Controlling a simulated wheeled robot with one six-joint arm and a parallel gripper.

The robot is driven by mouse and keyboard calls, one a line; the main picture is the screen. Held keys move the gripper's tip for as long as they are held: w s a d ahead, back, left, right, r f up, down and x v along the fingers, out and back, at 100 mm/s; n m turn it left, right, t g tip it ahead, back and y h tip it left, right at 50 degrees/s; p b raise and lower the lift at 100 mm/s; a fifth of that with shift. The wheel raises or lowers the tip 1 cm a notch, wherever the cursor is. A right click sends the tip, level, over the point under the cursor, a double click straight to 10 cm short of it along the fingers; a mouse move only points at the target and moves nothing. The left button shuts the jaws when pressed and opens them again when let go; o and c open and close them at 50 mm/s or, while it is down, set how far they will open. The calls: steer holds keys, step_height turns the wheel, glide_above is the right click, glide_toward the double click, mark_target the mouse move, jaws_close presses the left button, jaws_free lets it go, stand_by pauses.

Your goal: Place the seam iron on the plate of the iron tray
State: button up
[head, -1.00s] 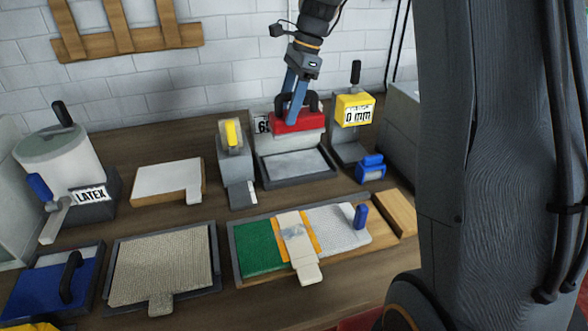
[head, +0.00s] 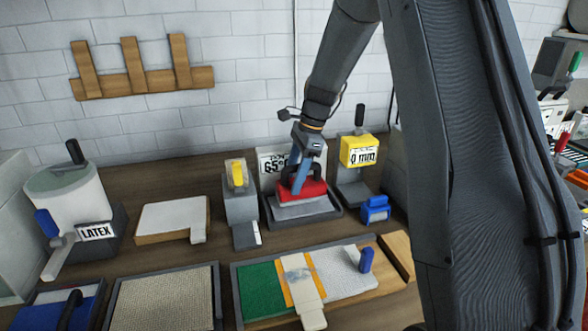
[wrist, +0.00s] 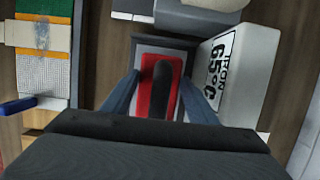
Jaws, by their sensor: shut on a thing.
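The seam iron (head: 314,189) has a red body and a dark handle. It also shows in the wrist view (wrist: 147,92), with its black handle between the two blue-grey fingers. My gripper (head: 302,180) is shut on the iron from above. The iron tray (head: 328,217) is a dark-rimmed tray with a grey plate (head: 292,212). The iron is over the plate, within the rim; the head view cannot settle whether it touches. Part of the plate is hidden by the iron. The tray's rim also shows in the wrist view (wrist: 166,45).
A white box (head: 269,161) marked 65°C stands right behind the tray. A grey block with a yellow top (head: 238,190) is to the left, a yellow 0 mm gauge (head: 359,150) to the right. A blue block (head: 375,210) lies at the front right.

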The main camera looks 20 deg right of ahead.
steer(key=shift+f, duration=1.1)
steer(key=o, duration=1.1)
steer(key=shift+f, duration=0.15)
steer(key=b+v, duration=0.2)
steer(key=v, duration=0.9)
steer(key=shift+r+b, duration=0.25)
steer(key=shift+b, duration=0.15)
steer(key=shift+d+r, duration=0.1)
steer(key=shift+r, duration=0.1)
steer(key=s+a+f+n+h, duration=0.1)
steer(key=s+f+n, duration=0.3)
steer(key=s+n, duration=0.2)
steer(key=s+a+f+n+h, duration=0.1)
steer(key=s+f+n, duration=0.3)
steer(key=s, duration=0.6)
steer(key=s+a+f+n+t+h, duration=0.1)
steer(key=s+f+n, duration=0.3)
steer(key=s+n, duration=0.4)
steer(key=shift+s+a+f, duration=0.25)
steer(key=shift+s+f, duration=0.15)
steer(key=shift+s, duration=0.2)
